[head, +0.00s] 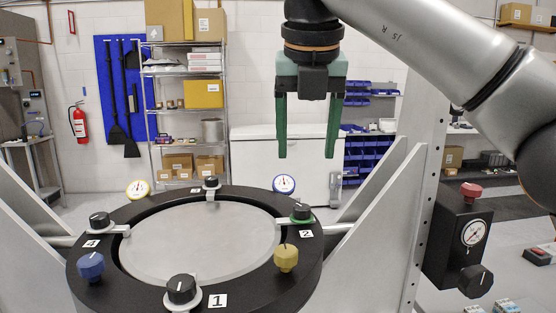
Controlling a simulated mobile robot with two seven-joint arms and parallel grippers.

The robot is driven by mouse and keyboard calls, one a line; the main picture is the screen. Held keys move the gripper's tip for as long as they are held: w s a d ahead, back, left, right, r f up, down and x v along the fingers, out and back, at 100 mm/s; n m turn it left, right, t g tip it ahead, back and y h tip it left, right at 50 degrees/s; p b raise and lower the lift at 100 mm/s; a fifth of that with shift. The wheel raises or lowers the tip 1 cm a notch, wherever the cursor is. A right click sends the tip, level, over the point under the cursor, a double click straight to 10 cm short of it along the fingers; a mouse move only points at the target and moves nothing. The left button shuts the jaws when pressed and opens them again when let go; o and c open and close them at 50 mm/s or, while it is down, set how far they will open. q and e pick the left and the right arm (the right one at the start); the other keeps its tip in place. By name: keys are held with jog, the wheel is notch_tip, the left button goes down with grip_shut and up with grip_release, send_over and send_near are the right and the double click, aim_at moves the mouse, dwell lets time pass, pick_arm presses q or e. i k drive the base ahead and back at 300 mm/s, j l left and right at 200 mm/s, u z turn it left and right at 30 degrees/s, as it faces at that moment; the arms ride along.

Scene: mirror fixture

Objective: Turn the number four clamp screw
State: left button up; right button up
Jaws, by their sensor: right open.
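The mirror fixture is a round black ring (240,296) around a grey mirror disc (205,240). The number four clamp screw (99,219) is a black knob on a pale clamp at the ring's left, beside a white label (91,243) that appears to read 4. My right gripper (307,152), with green fingers, points down above and behind the ring's right side. It is open and empty, well to the right of the number four screw and apart from the fixture. My left gripper is not in view.
Other clamp screws sit at the front (181,288), back (211,182) and right (301,211). A blue knob (91,265) and a yellow knob (286,256) stand on the ring. Grey braces (385,220) flank it. A black gauge box (457,235) is at right.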

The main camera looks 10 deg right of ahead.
aim_at(100, 221)
jog(key=k, duration=1)
